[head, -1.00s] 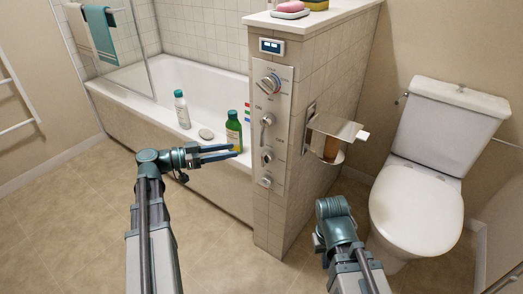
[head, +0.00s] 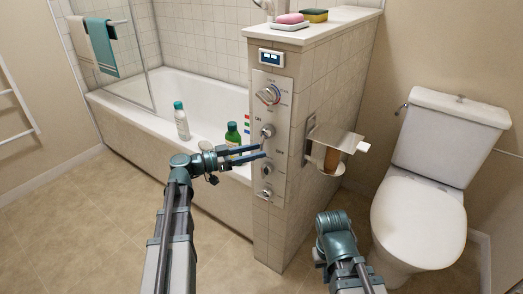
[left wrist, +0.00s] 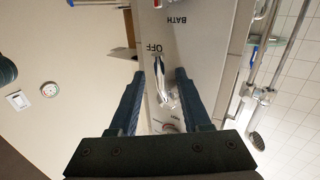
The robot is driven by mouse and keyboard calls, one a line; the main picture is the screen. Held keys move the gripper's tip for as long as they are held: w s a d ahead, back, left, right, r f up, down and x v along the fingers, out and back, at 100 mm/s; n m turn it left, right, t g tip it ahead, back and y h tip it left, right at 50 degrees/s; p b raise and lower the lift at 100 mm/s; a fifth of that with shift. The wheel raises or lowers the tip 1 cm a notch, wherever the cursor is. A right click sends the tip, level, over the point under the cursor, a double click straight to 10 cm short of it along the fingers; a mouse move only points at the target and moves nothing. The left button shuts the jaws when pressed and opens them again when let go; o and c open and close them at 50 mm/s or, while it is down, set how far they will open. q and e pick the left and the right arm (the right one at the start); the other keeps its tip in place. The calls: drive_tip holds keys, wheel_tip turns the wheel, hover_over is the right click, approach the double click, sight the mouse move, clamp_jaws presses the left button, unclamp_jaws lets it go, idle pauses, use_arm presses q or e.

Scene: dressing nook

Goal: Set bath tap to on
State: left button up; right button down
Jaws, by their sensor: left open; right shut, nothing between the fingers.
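The bath tap is a chrome lever (head: 267,131) on the grey control panel (head: 283,150) at the end of the tiled half wall. Its handle hangs down from the pivot, away from the ON mark above. My left gripper (head: 262,151) is open, with its blue fingertips at the panel by the handle. In the left wrist view, the lever (left wrist: 161,72) shows between the two fingers (left wrist: 160,74), its end by the word OFF, with BATH printed beyond. I cannot tell whether a finger touches it. My right arm's wrist shows at lower right; its fingers are hidden.
A round dial (head: 268,95) and a small display (head: 271,57) sit above the lever, knobs (head: 266,170) below. A paper holder (head: 332,140) juts from the wall's right side, near a toilet (head: 420,210). A green bottle (head: 233,134) stands on the bathtub (head: 150,140) rim.

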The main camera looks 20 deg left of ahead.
use_arm(q)
drive_tip(key=shift+x, duration=1.3)
clamp_jaws()
idle(0.5)
